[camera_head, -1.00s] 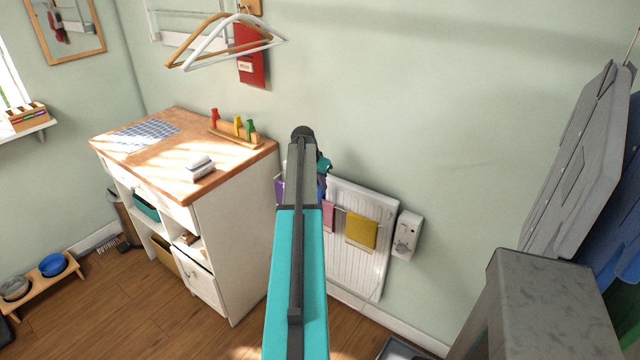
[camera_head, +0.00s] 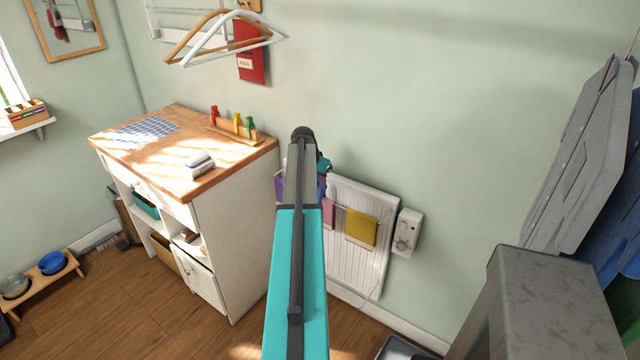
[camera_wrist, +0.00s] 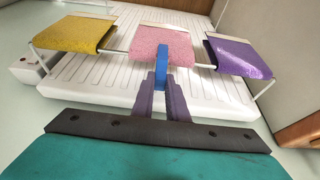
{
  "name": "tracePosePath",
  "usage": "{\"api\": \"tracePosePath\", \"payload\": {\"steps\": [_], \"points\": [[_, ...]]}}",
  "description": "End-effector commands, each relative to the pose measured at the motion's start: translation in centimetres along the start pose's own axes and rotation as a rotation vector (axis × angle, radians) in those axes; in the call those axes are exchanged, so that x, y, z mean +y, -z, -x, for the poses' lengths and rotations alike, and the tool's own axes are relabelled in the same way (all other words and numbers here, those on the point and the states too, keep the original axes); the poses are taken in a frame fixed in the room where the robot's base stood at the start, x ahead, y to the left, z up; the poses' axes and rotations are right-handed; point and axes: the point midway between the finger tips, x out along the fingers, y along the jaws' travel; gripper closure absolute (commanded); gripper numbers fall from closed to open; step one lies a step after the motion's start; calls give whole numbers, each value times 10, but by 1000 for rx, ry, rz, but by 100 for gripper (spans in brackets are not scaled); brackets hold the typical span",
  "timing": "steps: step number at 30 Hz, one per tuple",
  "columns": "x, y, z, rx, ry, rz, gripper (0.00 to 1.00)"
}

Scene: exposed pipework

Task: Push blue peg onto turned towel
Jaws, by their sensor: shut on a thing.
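A small blue peg (camera_wrist: 161,68) stands between the purple-grey fingers of my gripper (camera_wrist: 161,85), which is shut on it. In the wrist view the peg's far end overlaps the lower edge of the pink towel (camera_wrist: 160,44); I cannot tell if it grips the cloth. The yellow towel (camera_wrist: 75,35) hangs to the left and the purple towel (camera_wrist: 240,56) to the right on the same white rail. In the head view the yellow towel (camera_head: 361,230), pink towel (camera_head: 328,213) and purple towel (camera_head: 280,190) show beside my arm, which hides most of the gripper.
The white radiator (camera_head: 350,270) is behind the towels, with a white control box (camera_head: 406,232) at its right end. A white cabinet with a wooden top (camera_head: 228,168) stands to the left, bearing a wooden rack of coloured pegs (camera_head: 233,130). The wall above the radiator is clear.

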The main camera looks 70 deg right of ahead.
Motion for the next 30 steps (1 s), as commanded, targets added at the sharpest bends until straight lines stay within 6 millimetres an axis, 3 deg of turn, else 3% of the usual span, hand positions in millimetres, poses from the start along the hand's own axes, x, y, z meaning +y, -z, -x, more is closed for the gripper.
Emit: {"api": "tracePosePath", "payload": {"steps": [18,19,23,30], "points": [[0,-3,-8,0,0,0,100],[0,-3,-8,0,0,0,85],[0,-3,-8,0,0,0,65],[0,-3,-8,0,0,0,65]]}}
